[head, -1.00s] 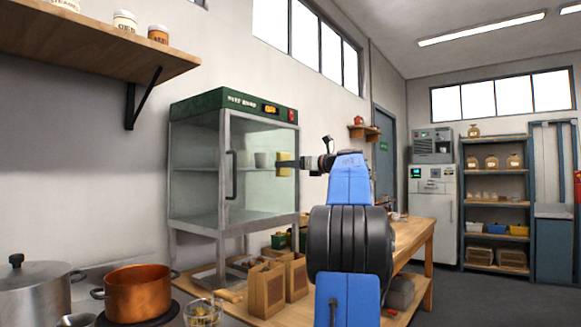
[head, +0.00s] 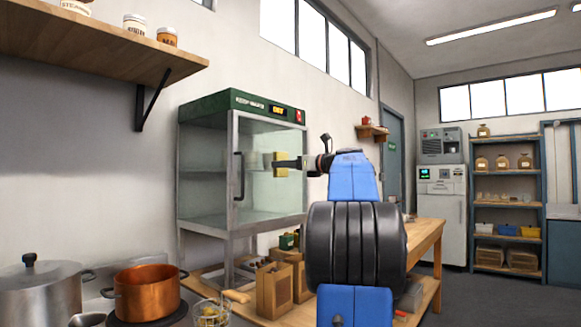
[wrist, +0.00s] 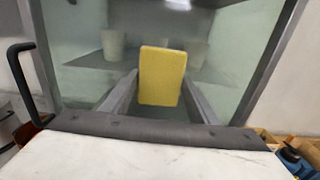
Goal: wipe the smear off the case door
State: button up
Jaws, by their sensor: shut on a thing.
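The case (head: 229,98) is a glass-sided cabinet with a green top, standing on metal legs. Its glass door (head: 262,191) is shut, with a black handle (head: 239,176) at the left edge. My gripper (head: 284,165) is shut on a yellow sponge (head: 279,164), held up at the door glass. In the wrist view the yellow sponge (wrist: 162,76) sits between the two fingers, in front of the glass. Whether it touches the glass I cannot tell. I make out no distinct smear; the glass looks hazy, and the sponge hides part of it.
A copper pot (head: 146,292) and a steel pot (head: 40,293) are at the lower left. A wall shelf (head: 95,45) hangs at the upper left. The floor at the right is clear.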

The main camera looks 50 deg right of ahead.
aim_at(269, 165)
jog(key=shift+s+a, duration=0.2)
jog(key=shift+a, duration=2.4)
jog(key=shift+s, duration=0.15)
jog(key=shift+s+d, duration=0.15)
jog(key=shift+s, duration=1.35)
jog(key=shift+s+d, duration=0.1)
jog(key=shift+s, duration=1.35)
jog(key=s, duration=0.3)
jog(key=shift+d, duration=0.1)
